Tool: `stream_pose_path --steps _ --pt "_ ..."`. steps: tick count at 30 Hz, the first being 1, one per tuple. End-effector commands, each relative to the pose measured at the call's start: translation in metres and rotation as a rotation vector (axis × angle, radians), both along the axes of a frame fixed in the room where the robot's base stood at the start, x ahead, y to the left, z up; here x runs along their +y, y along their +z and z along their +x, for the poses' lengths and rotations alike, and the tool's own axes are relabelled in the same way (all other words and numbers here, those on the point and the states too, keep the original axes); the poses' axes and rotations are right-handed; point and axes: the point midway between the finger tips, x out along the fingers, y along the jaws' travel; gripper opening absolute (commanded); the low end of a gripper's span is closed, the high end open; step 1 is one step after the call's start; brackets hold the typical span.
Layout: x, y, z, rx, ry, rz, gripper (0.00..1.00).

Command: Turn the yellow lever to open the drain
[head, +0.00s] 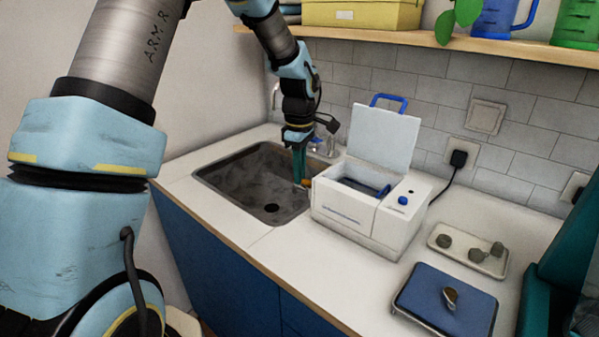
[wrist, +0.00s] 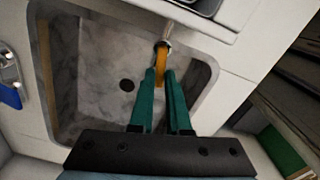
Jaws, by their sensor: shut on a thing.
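The yellow lever (wrist: 160,62) shows orange-yellow in the wrist view, between the tips of my gripper (wrist: 160,80). It joins a pale spout or valve at the side of a white machine. In the head view the lever (head: 307,183) is a small orange spot at the machine's left side, over the sink's right edge. My gripper (head: 299,172) has green fingers pointing down there, shut on the lever. The white machine (head: 345,215) stands right of the sink with its lid (head: 383,138) raised. Part of the lever is hidden by the fingers.
The grey sink (head: 225,182) with a drain hole (head: 271,208) lies left of the machine. A faucet (head: 322,143) stands behind. A tray with grey pieces (head: 468,250) and a blue scale (head: 447,300) are at right. A shelf (head: 440,42) runs above.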

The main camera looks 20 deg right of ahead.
Motion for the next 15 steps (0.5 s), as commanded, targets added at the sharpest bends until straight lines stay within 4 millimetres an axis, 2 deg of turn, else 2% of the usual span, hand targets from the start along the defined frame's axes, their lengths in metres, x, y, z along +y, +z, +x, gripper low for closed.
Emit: stream_pose_path --steps 8,15 --pt "-0.001 0.0001 0.0005 0.0 -0.03 0.0 0.0" --pt "-0.0055 0.0002 0.0046 -0.001 -0.216 0.001 0.0"
